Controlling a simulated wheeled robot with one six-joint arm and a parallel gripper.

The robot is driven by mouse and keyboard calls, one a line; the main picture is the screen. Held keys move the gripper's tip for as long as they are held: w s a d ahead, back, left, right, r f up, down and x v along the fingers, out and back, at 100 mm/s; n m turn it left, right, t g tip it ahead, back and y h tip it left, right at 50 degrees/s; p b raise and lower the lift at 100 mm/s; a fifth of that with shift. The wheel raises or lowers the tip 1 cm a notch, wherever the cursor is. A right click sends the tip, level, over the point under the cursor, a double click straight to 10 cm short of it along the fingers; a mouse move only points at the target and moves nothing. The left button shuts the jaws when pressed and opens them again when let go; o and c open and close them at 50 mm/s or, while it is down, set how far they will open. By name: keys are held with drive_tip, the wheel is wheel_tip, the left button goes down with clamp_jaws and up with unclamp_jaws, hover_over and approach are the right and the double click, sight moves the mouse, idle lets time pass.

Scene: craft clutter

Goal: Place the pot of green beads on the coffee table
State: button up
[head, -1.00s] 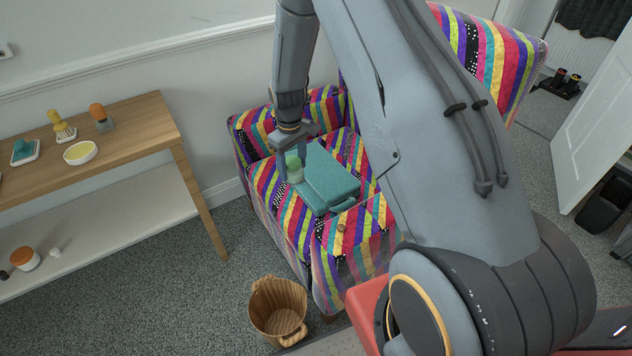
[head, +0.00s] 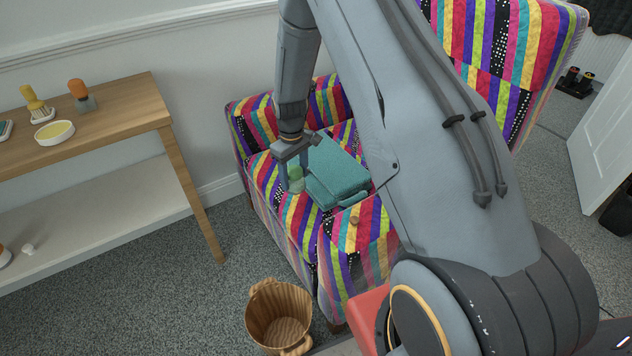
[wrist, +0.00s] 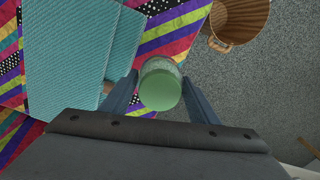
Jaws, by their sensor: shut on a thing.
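The pot of green beads (head: 296,180) is a small clear jar with green contents. My gripper (head: 295,178) is shut on it, over the seat of the striped armchair and beside a teal case. In the wrist view the pot (wrist: 160,84) sits between the two fingers (wrist: 160,92), its pale green round end facing the camera. I cannot tell from the head view whether its base touches the seat; the wrist view shows it by the seat's edge, with carpet beyond. No coffee table can be made out for sure.
The teal case (head: 335,178) lies on the striped armchair (head: 358,240). A wicker basket (head: 278,318) stands on the carpet. A red surface (head: 368,300) is partly hidden behind my arm.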

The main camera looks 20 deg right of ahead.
hover_over(297, 206)
wheel_tip(297, 206, down, 9)
drive_tip(key=shift+f, duration=0.15)
idle(0.3)
drive_tip(key=shift+f, duration=0.15)
drive_tip(key=o, duration=0.8)
